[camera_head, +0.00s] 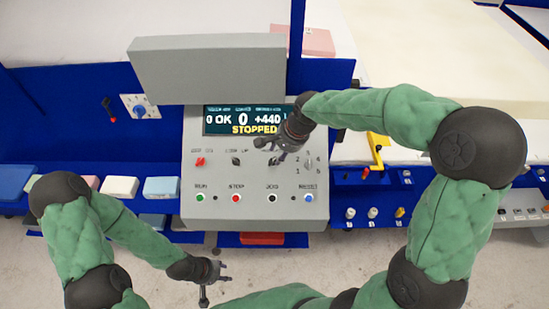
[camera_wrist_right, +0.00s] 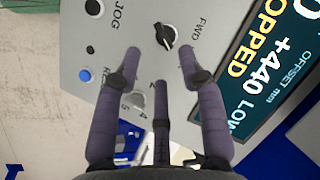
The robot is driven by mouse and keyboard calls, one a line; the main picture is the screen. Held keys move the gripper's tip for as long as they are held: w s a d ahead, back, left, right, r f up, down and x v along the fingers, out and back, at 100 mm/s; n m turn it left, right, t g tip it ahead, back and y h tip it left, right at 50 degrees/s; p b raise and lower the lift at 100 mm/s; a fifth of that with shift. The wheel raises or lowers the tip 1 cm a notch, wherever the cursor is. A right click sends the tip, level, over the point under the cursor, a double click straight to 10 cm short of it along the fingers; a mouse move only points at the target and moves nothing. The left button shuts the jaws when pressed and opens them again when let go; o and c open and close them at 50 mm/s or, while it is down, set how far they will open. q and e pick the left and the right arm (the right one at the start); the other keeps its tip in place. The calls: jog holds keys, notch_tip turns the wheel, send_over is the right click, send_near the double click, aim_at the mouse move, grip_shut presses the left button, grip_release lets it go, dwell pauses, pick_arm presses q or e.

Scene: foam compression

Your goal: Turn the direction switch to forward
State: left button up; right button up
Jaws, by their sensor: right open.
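The direction switch (camera_wrist_right: 165,36) is a black rotary knob with a white mark, beside the letters FWD on a grey control panel (camera_head: 190,130). In the wrist view the white mark is near the knob's lower edge; I cannot tell its exact setting. My right gripper (camera_wrist_right: 161,65) is open and empty, its fingers spread short of the knob, which shows beyond and between the fingertips. In the head view the right gripper (camera_head: 273,150) hangs over the panel's knob row and partly hides it. My left gripper (camera_head: 217,281) is below the panel, fingers apart and empty.
The display (camera_head: 245,120) reads STOPPED. A red knob (camera_head: 200,161), another black knob (camera_head: 236,160) and a numbered dial (camera_head: 308,166) share the row. Several buttons, including a red one (camera_head: 236,198), sit below. A yellow crank (camera_head: 378,145) stands right of the panel.

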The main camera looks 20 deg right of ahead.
aim_at(274, 162)
jog(key=x, duration=0.6)
jog(key=shift+w+f, duration=0.15)
jog(key=shift+f, duration=0.1)
